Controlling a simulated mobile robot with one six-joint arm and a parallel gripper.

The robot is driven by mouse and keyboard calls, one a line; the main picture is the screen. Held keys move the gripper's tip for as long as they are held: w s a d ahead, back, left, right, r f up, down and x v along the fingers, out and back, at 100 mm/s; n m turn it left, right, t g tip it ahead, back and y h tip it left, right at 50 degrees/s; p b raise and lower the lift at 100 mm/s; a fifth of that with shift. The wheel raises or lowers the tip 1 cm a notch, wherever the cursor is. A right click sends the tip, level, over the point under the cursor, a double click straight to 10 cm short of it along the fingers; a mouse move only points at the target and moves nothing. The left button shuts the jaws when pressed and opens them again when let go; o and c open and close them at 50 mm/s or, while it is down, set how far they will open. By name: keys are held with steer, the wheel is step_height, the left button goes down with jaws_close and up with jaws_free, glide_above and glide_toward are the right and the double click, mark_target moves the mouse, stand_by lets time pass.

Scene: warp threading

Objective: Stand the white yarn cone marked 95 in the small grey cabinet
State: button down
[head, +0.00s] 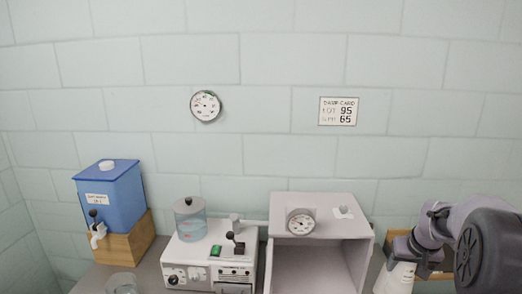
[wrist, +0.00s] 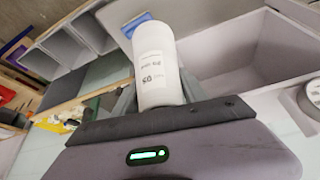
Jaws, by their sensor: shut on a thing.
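My gripper (wrist: 155,95) is shut on a white yarn cone (wrist: 157,58), seen in the wrist view with a printed label facing the camera. The label's number is too small and turned to read surely. In the head view the white cone (head: 394,280) shows at the lower right, below my arm and right of the cabinet, cut off by the bottom edge. The small grey cabinet (head: 364,224) stands open at the front, with a dial on its upper front edge. Its visible interior looks empty. It also shows in the wrist view (wrist: 238,48), right of the cone.
A damp card (head: 338,111) on the wall reads 95 and 65. Left of the cabinet stand a white control unit (head: 205,262) with a glass jar (head: 190,222) and a blue tank (head: 112,198) on a wooden block. Grey bins (wrist: 68,48) show at the wrist view's upper left.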

steer(key=s+a+f+n+b, duration=0.2)
steer(key=s+a+f+b, duration=0.2)
steer(key=a+f+b, duration=0.8)
steer(key=s+a+f+y, duration=0.1)
steer(key=s+a+f, duration=0.8)
steer(key=a, duration=0.4)
steer(key=shift+s+a+f+n+b, duration=0.25)
steer(key=shift+f+n+b, duration=0.15)
steer(key=shift+f, duration=0.35)
